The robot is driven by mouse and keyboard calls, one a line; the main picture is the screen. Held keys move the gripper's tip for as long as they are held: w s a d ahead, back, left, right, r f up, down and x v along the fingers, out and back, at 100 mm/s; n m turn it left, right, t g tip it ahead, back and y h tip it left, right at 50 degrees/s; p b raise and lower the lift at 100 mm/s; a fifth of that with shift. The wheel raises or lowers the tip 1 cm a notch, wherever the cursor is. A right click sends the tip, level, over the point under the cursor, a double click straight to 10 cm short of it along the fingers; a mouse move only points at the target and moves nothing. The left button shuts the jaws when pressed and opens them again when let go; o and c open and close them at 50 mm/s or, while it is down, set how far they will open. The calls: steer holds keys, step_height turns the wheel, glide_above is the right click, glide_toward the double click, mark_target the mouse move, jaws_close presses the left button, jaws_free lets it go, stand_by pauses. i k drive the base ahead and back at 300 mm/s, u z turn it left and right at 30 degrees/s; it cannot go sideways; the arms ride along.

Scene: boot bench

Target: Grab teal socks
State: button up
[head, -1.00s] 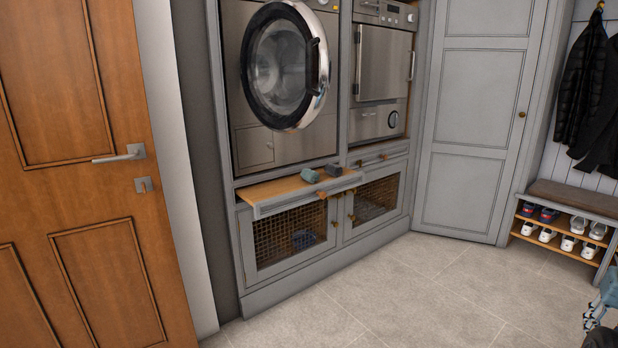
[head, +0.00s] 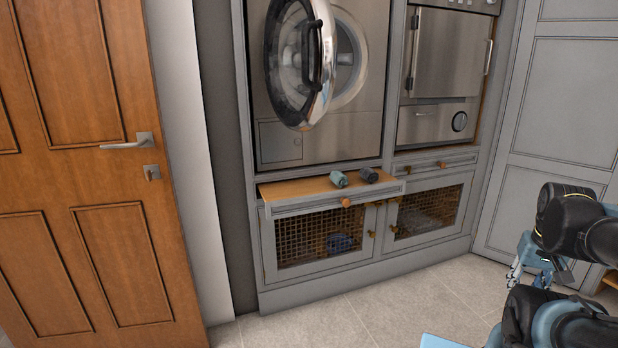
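The teal socks (head: 338,179), a small rolled bundle, lie on the wooden top of a pulled-out shelf (head: 292,187) below the washing machine. A dark grey rolled bundle (head: 369,175) lies just to their right. My gripper (head: 532,278) is at the right of the head view, well apart from the socks and partly covered by my arm. Its fingers are small here, and I cannot tell whether they are open or shut. I see nothing held in it.
The washing machine's round door (head: 300,62) stands open above the shelf. Mesh-fronted cabinets (head: 330,235) are below; a dark blue item (head: 341,243) shows behind the left mesh. A wooden door (head: 95,190) is at the left. The tiled floor (head: 390,305) in front is clear.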

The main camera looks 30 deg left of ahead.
mark_target(340, 179)
steer(key=u, duration=0.3)
steer(key=i, duration=1.05)
steer(key=u, duration=0.25)
